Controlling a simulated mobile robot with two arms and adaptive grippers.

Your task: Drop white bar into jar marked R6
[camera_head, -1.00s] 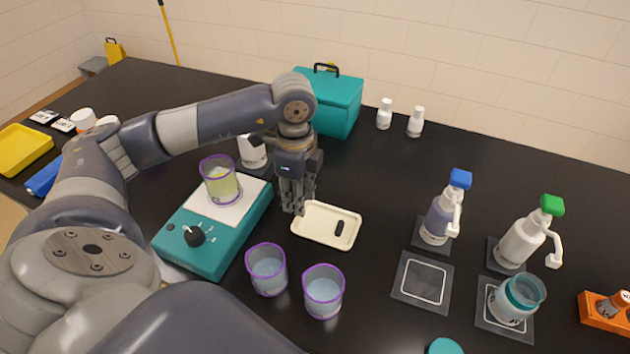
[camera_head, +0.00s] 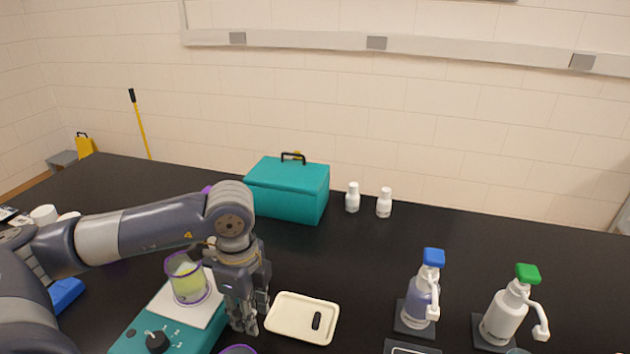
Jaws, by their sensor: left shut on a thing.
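My left gripper (camera_head: 246,322) points down at the left edge of a cream tray (camera_head: 283,333). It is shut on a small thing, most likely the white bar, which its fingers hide. A short black bar (camera_head: 317,320) lies in the tray, and no white bar shows there. A purple-rimmed jar (camera_head: 188,282) with yellow-green liquid stands on the teal stirrer's white plate. The purple rim of another jar (camera_head: 238,350) just shows at the bottom edge. I cannot read R6 on any jar. My right gripper is not in view.
The teal stirrer (camera_head: 126,342) is left of the gripper. A blue-topped dispenser (camera_head: 421,299) and a green-topped one (camera_head: 504,316) stand at right. A teal box (camera_head: 287,195) and two small white bottles (camera_head: 352,199) stand at the back.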

